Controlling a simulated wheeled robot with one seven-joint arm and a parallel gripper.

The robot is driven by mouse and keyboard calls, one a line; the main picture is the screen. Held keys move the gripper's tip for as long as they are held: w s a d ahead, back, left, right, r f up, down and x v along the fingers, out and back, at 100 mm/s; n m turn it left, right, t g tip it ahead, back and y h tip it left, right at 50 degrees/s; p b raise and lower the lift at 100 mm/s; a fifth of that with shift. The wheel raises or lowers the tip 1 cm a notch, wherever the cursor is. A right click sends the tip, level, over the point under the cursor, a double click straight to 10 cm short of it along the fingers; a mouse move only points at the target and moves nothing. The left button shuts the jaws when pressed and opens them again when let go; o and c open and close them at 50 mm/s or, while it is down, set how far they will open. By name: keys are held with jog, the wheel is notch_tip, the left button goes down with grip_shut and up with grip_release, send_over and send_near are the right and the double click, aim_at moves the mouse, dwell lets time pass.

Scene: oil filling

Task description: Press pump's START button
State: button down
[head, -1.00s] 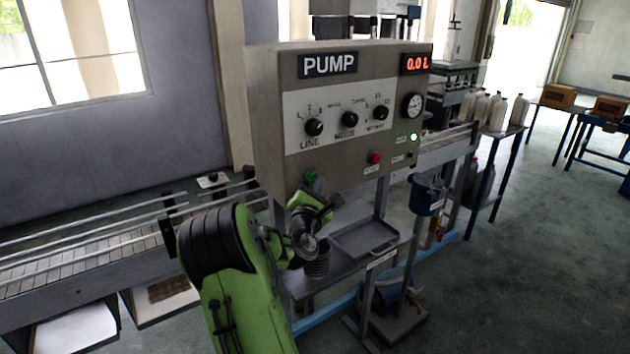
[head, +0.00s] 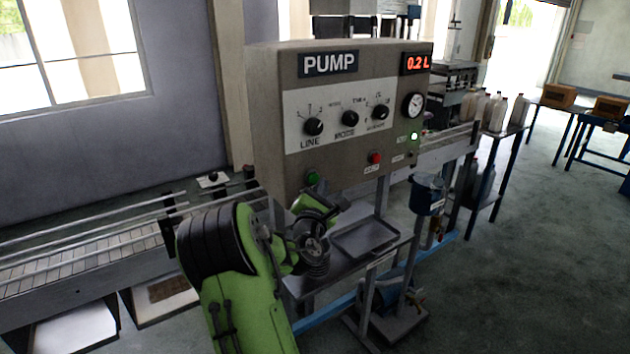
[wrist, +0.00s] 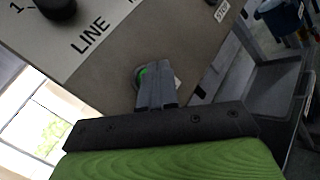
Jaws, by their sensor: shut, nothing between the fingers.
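The grey pump panel (head: 262,120) carries a PUMP sign and a red display (head: 416,63) reading 0.2 L. The green START button (head: 312,177) sits at its lower left and also shows in the wrist view (wrist: 141,78), partly covered by my fingers. My gripper (wrist: 155,72) is shut and empty, its fingertips in front of the button's right side. I cannot tell whether they touch it. In the head view my green wrist is just below the button and the fingertips are not clear.
Three black knobs (head: 350,118) and a gauge (head: 413,105) are above. A tray (head: 366,238) lies below; a conveyor (head: 90,245) runs left.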

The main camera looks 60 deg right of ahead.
jog(key=shift+s+a, duration=0.35)
jog(key=shift+s, duration=0.4)
jog(key=shift+s+a, duration=0.4)
jog(key=shift+s, duration=0.35)
jog(key=shift+s+a, duration=0.35)
jog(key=shift+s, duration=0.4)
